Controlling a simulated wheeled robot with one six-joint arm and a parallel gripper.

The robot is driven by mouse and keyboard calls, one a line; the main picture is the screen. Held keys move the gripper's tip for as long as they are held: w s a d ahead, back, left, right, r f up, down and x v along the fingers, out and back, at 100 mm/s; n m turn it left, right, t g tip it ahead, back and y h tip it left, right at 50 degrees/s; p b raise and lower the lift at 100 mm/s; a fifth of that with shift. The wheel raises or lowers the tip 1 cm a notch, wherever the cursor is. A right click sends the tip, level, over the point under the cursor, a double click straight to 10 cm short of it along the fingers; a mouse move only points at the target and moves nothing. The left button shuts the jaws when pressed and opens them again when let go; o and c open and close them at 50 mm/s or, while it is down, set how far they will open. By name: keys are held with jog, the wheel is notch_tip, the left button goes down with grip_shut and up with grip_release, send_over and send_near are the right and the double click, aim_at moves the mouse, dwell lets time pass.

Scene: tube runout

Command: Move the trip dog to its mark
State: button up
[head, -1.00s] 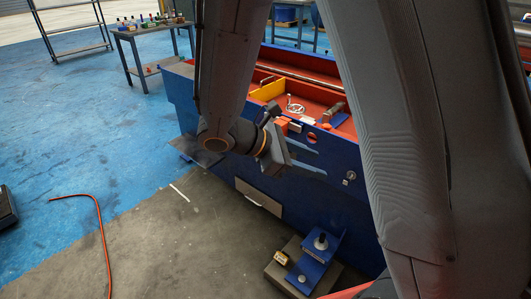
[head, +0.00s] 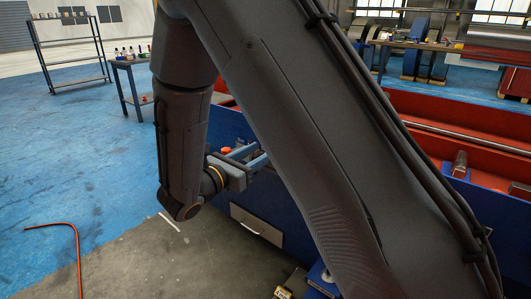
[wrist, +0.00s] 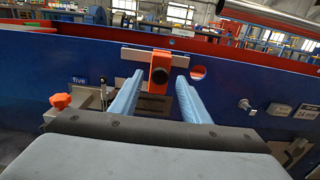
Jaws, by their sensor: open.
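The trip dog, seemingly the orange block (wrist: 159,62) with a dark round knob on its front, sits on a short pale rail (wrist: 131,55) on the blue machine wall in the wrist view. My gripper (wrist: 160,78) is open and empty. Its two fingers point at the wall, one to the left and one to the right of the block in the picture. I cannot tell whether the fingertips reach past its front. In the head view my gripper (head: 252,158) is beside the blue wall, partly behind my arm. I cannot make out the mark.
An orange star knob (wrist: 60,101) and a small lever are at the left, near a plate reading "five" (wrist: 79,80). A red round spot (wrist: 197,73) is right of the rail. A switch (wrist: 246,105) and label plates are farther right. The blue floor at left is mostly clear.

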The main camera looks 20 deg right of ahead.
jog(key=shift+x, duration=1.55)
jog(key=shift+c, duration=0.2)
grip_shut()
